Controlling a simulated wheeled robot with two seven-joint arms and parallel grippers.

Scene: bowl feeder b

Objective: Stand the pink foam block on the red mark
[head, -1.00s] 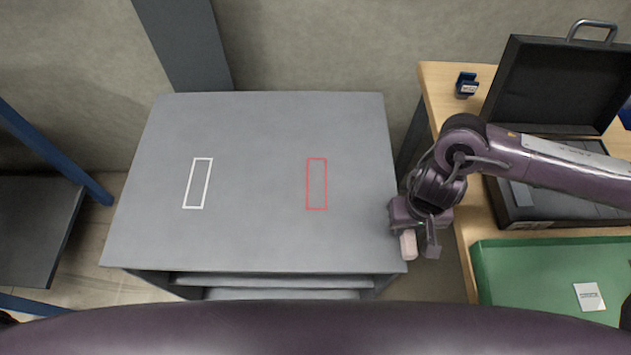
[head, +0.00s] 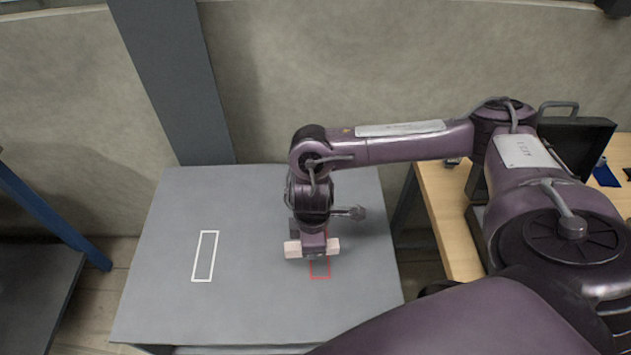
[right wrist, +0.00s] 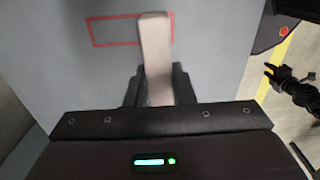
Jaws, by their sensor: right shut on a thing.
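The pink foam block (head: 292,249) is a pale, long bar in my right gripper (head: 313,252). The jaws are shut on its middle, and both ends stick out. In the right wrist view the block (right wrist: 155,40) runs away from the jaws (right wrist: 158,88). The red mark (head: 320,277) is a thin rectangle outline on the grey table top. The block lies crosswise over the mark and hides part of it; its height above the table is unclear. The mark also shows in the right wrist view (right wrist: 92,33). My left gripper is not in the head view.
A white outlined rectangle (head: 205,256) is on the left of the grey table (head: 260,310). The table between the marks is clear. A wooden table (head: 440,215) with a dark case stands at right. A dark jointed shape (right wrist: 292,88), perhaps my left gripper, shows in the right wrist view.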

